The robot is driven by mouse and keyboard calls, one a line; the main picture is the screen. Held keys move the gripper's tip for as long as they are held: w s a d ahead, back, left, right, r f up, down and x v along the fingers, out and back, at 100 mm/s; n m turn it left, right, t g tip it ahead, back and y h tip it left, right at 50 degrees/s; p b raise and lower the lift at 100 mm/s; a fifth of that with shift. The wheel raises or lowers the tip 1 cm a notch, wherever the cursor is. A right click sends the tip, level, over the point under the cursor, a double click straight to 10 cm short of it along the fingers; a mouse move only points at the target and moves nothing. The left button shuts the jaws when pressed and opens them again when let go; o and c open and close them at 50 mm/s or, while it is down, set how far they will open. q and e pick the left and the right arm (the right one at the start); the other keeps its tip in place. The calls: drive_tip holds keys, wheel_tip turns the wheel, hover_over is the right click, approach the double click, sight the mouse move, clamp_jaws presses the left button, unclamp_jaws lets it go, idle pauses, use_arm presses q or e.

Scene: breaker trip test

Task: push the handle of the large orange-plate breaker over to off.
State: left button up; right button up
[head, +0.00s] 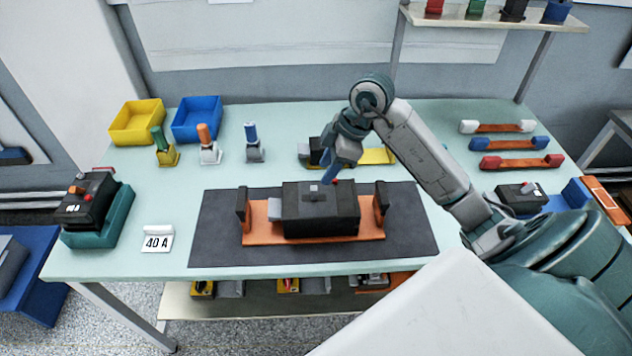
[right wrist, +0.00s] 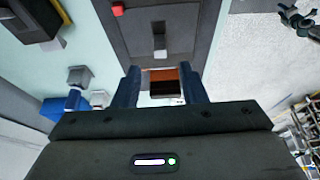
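The large breaker (head: 320,212) is a black block on an orange plate (head: 262,237) with a dark upright post at each end. Its small grey handle (head: 314,191) is on top, with a red button (head: 334,181) near it. In the right wrist view, the handle (right wrist: 160,47) shows beyond the fingertips. My right gripper (head: 326,181) is over the back of the breaker, close to the handle; I cannot tell if it touches. Its blue fingers (right wrist: 160,72) are apart, with an orange and dark patch visible between them. My left gripper is not in view.
The breaker stands on a dark mat (head: 218,238). A "40 A" card (head: 157,239) and another breaker on a teal base (head: 95,208) are at left. Yellow (head: 136,122) and blue (head: 197,119) bins are at back left. Several coloured-end links and a small breaker (head: 519,197) lie right.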

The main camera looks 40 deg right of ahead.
sight(315, 187)
drive_tip(key=p+x, duration=0.1)
drive_tip(key=x, duration=0.6)
drive_tip(key=shift+r, duration=0.1)
clamp_jaws()
